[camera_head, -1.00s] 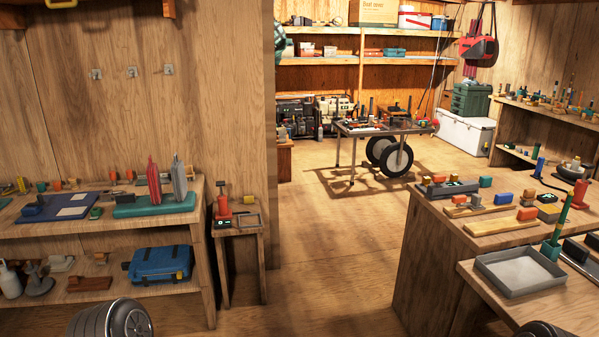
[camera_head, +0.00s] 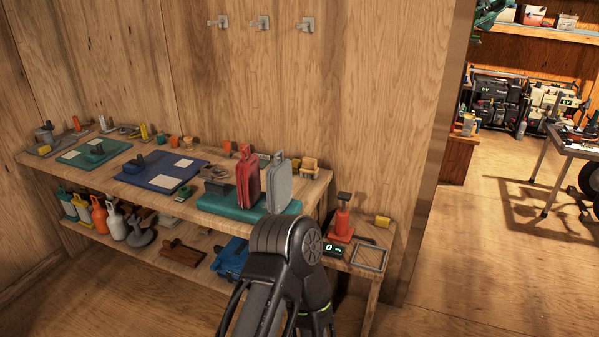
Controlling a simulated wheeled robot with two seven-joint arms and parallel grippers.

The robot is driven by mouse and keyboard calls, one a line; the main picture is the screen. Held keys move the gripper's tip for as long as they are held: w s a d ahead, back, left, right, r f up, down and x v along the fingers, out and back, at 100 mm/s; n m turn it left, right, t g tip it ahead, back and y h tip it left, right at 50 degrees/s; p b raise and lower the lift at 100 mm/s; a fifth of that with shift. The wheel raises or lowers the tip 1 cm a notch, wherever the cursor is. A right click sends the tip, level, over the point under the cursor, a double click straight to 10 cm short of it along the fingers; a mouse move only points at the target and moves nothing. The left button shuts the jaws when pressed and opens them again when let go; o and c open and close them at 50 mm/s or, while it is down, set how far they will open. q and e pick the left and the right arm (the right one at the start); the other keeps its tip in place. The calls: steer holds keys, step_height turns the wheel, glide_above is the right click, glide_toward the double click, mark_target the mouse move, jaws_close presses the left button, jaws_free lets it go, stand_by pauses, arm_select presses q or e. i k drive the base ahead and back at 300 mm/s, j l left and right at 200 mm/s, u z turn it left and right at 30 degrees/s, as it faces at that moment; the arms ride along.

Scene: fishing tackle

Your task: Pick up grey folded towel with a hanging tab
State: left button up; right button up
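A grey, flat, upright piece with a small loop at its top (camera_head: 279,183), which looks like the grey folded towel, stands on a teal base (camera_head: 222,207) at the right part of the long wooden bench. A similar red piece (camera_head: 247,180) stands just left of it. One of my dark arm links rises from the bottom middle and covers part of the bench front below the grey piece. Neither of my grippers shows in the view.
The bench (camera_head: 315,190) also bears a blue mat (camera_head: 160,175), a green mat (camera_head: 72,157) and small blocks. A lower shelf holds bottles and a blue case (camera_head: 231,257). A small stand with a red tool (camera_head: 342,222) is at right. Floor at right is open.

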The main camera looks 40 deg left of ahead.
mark_target(279, 183)
steer(key=i+l+u, duration=0.15)
steer(key=i+u, duration=0.25)
steer(key=i+l+u, duration=0.3)
steer(key=i+u, duration=0.15)
steer(key=i, duration=0.15)
steer(key=i+l+u, duration=0.4)
